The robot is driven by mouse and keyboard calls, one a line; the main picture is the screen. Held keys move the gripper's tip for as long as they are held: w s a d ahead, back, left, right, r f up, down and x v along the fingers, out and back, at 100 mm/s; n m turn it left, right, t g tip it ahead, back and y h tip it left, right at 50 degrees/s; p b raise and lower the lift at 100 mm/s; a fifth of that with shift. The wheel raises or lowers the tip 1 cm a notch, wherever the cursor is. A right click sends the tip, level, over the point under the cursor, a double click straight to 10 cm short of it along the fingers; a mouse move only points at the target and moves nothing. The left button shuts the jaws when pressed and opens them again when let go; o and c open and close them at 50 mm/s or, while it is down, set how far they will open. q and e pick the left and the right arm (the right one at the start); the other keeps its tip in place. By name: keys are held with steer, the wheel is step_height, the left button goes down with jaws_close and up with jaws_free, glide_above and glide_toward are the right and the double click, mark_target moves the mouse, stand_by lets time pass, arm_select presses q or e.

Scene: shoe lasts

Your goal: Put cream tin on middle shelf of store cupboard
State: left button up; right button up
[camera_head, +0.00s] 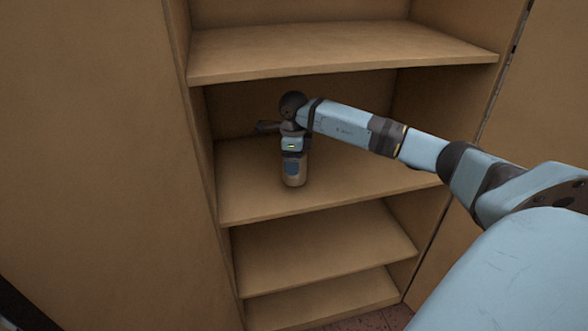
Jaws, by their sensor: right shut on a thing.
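The store cupboard (205,165) is open and made of light brown wood. My right arm reaches in from the right, between an upper shelf (340,52) and the shelf below it (370,180). My right gripper (292,160) points down and is shut on the cream tin (294,181). The tin is small, upright and mostly hidden by the gripper. It is over the left-centre part of that shelf, and its base is at or very near the surface. I cannot tell whether it touches. My left gripper is out of view.
Two lower shelves, one (320,250) above the other (320,302), look empty. The shelf under the tin is clear around it. The upper shelf's front edge is above my right forearm. Cupboard side walls bound the space left and right.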

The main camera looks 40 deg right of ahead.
steer(key=shift+f, duration=1.65)
steer(key=shift+f, duration=0.15)
steer(key=o, duration=1.1)
steer(key=shift+o, duration=0.2)
steer(key=shift+s, duration=0.1)
step_height(320, 180, up, 8)
steer(key=shift+f, duration=0.1)
